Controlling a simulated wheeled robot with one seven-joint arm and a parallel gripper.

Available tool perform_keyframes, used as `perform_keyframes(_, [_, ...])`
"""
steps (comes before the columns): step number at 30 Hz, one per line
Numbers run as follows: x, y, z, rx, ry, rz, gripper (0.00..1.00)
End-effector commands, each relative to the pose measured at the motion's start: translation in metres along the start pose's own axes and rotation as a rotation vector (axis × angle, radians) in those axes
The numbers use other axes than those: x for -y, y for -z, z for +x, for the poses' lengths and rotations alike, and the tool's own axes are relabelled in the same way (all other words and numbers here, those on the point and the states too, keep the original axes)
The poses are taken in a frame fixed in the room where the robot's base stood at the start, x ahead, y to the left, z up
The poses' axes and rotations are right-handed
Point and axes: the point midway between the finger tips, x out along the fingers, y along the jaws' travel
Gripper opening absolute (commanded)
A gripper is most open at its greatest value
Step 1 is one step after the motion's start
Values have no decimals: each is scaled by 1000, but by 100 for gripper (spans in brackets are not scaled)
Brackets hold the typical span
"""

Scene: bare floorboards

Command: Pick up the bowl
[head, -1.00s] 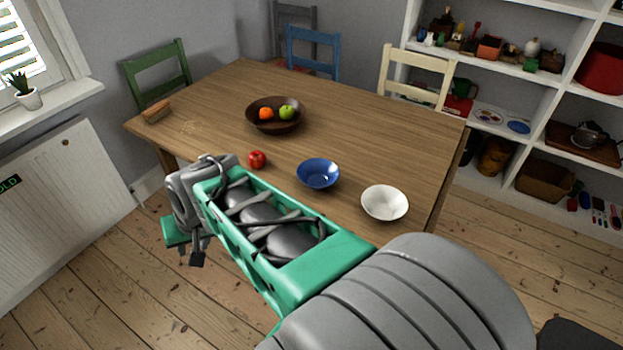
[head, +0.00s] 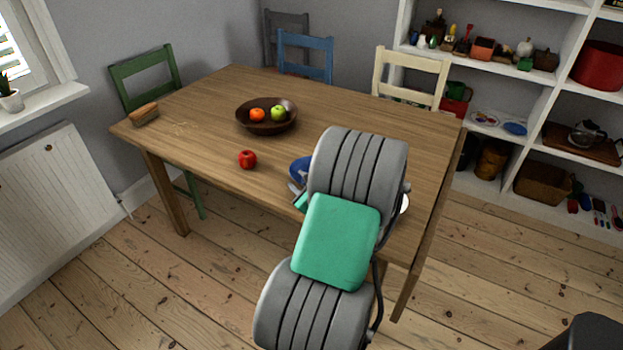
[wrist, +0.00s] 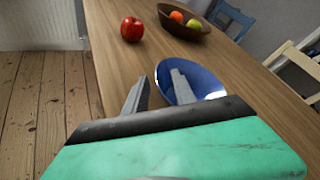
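The blue bowl (head: 299,167) stands near the front edge of the wooden table, mostly hidden behind my arm in the head view. In the wrist view the blue bowl (wrist: 206,84) lies just beyond my gripper (wrist: 159,76). My gripper is open, its two grey fingers apart. The right finger overlaps the bowl in the picture, and the bowl's near left rim shows between the fingers. I cannot tell whether they touch it. A sliver of the white bowl (head: 404,203) shows right of my arm. A dark brown bowl (head: 265,129) farther back holds an orange and a green apple.
A red apple (head: 247,159) sits on the table (head: 350,105), left of the blue bowl. A wooden brush (head: 145,115) lies at the left end. Chairs stand along the far side, and shelves (head: 490,150) stand at the right. The table's left front is mostly clear.

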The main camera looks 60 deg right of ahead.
Motion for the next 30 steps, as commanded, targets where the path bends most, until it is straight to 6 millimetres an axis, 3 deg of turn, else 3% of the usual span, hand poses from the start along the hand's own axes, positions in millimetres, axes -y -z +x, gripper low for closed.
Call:
perform_keyframes(4, [0,0,20,0,-1,-2,32])
perform_keyframes(11, [0,0,21,-1,0,-2,31])
perform_keyframes(22, [0,0,21,-1,-1,-2,1])
perform_keyframes(30, [-1,0,21,-2,-2,-2,0])
